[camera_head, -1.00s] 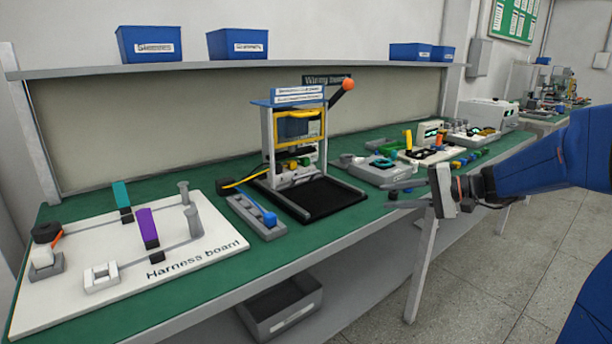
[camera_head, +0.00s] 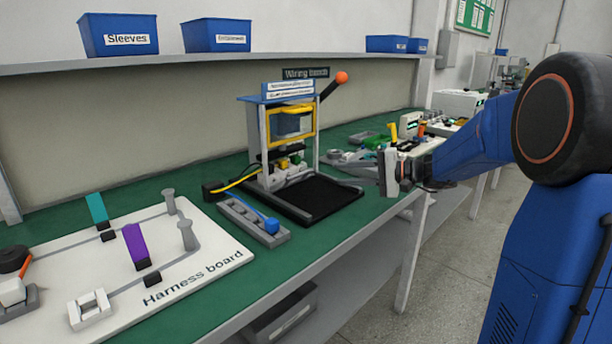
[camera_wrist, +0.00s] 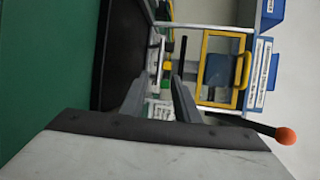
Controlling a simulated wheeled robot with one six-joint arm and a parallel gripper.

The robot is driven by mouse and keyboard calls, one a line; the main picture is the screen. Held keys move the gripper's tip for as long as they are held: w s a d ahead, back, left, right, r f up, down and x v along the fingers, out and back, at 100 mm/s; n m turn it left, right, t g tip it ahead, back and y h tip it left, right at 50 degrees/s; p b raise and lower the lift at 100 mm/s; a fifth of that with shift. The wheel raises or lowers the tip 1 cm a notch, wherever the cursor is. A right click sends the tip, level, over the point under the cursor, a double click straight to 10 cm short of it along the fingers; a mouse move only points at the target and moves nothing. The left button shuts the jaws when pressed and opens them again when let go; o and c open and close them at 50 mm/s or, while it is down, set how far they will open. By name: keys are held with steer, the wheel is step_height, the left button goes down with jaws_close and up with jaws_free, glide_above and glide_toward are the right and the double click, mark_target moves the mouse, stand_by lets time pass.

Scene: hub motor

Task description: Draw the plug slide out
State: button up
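The test fixture (camera_head: 264,140) is a grey frame with a blue top and a yellow-framed guard (camera_head: 291,123). Low inside it are small green, yellow and dark parts (camera_head: 290,163) on a light grey block; I cannot tell which of these is the plug slide. My gripper (camera_head: 336,168) is right of the fixture, apart from it, its fingers pointing left towards it. In the wrist view my gripper (camera_wrist: 160,82) has its fingers apart with nothing held. Beyond them show the green and yellow parts (camera_wrist: 167,72), partly hidden, with the yellow guard (camera_wrist: 207,70) to the right.
A black mat (camera_head: 312,196) lies before the fixture. A lever with an orange knob (camera_head: 341,77) sticks up at its right. The harness board (camera_head: 205,268) and a grey strip with a blue plug (camera_head: 271,226) are left. Devices crowd the bench at right.

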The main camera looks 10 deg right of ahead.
mark_target(301, 175)
steer(key=x, duration=1.2)
steer(key=shift+a, duration=0.15)
jaws_close()
